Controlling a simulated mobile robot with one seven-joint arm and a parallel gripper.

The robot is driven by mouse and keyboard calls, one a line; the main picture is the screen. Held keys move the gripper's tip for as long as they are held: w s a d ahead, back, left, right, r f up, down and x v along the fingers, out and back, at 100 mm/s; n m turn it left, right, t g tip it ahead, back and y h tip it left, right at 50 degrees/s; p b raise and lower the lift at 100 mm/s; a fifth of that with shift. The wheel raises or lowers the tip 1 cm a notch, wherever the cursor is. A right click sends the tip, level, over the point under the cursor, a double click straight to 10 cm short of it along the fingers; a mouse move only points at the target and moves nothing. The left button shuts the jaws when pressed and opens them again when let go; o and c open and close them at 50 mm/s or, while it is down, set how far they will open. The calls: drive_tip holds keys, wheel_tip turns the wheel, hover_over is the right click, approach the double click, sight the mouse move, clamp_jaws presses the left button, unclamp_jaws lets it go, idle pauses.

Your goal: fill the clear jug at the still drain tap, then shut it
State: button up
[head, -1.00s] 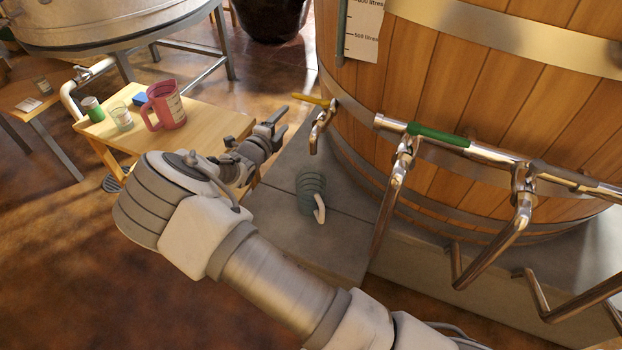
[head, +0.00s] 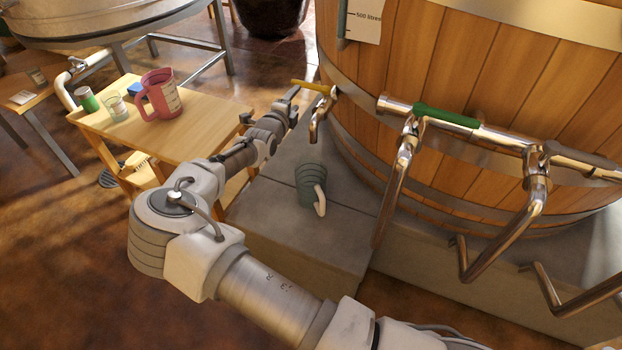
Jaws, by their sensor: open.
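The clear jug (head: 307,190), greenish with a pale handle, stands upright on the grey stone step, below the spout in the picture. The tap (head: 318,116) is a short metal spout on the wooden vat with a yellow lever (head: 314,87). The lever points left, out from the vat. No stream of liquid shows at the spout. My gripper (head: 291,98) is open and empty, just left of the lever's tip. I cannot tell whether a finger touches the lever. The jug's contents are not clear to see.
A wooden table (head: 205,125) at left holds a pink jug (head: 160,95), a small glass (head: 117,108), a green-and-white jar (head: 88,99) and a blue item. Metal pipes with a green sleeve (head: 447,116) run along the vat at right. The stone step (head: 280,225) is bare around the jug.

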sight(302, 85)
drive_tip(key=w+b, duration=0.3)
drive_tip(key=w+d+h+b, duration=0.1)
drive_tip(key=w+b, duration=0.2)
drive_tip(key=b, duration=0.1)
drive_tip(key=w+f+h+b, duration=0.1)
drive_tip(key=w+b, duration=0.2)
drive_tip(key=b, duration=0.1)
drive_tip(key=shift+d+m+g, duration=0.3)
drive_tip(key=shift+m, duration=0.1)
drive_tip(key=shift+s+a+r, duration=0.1)
drive_tip(key=shift+s+r, duration=0.05)
drive_tip(key=shift+r, duration=0.05)
drive_tip(key=shift+c, duration=1.1)
clamp_jaws()
